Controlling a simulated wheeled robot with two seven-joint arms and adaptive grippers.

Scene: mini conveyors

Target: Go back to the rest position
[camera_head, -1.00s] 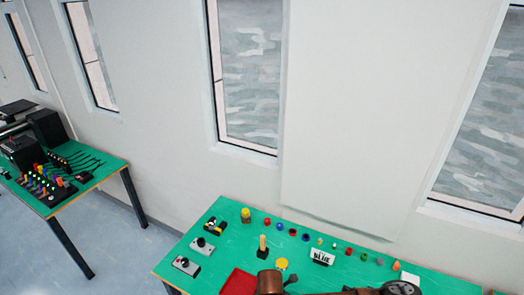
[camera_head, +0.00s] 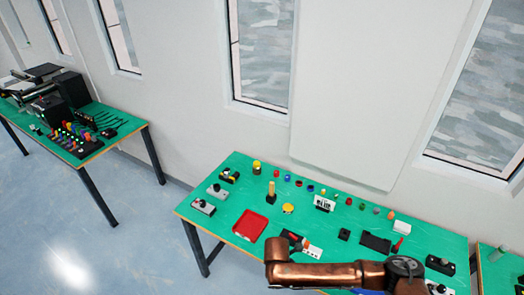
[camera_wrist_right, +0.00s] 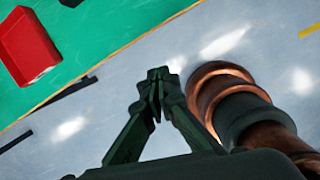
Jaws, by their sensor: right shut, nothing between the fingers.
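My right gripper (camera_wrist_right: 157,78) shows in the right wrist view. Its dark green fingers are shut with their tips together, and nothing is between them. Below it is pale floor, just off the edge of the green table (camera_wrist_right: 100,50). A red tray (camera_wrist_right: 27,47) lies on that table at the upper left. In the head view a copper arm link of mine (camera_head: 315,274) reaches over the table's front edge from the lower right; no gripper can be made out there. My left gripper is not in view.
The green table (camera_head: 330,236) carries the red tray (camera_head: 250,226), a white sign (camera_head: 324,203), several small coloured pieces in a row and control boxes. A second table (camera_head: 125,125) with black equipment stands at the far left. Open blue-grey floor (camera_head: 90,240) lies at the lower left.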

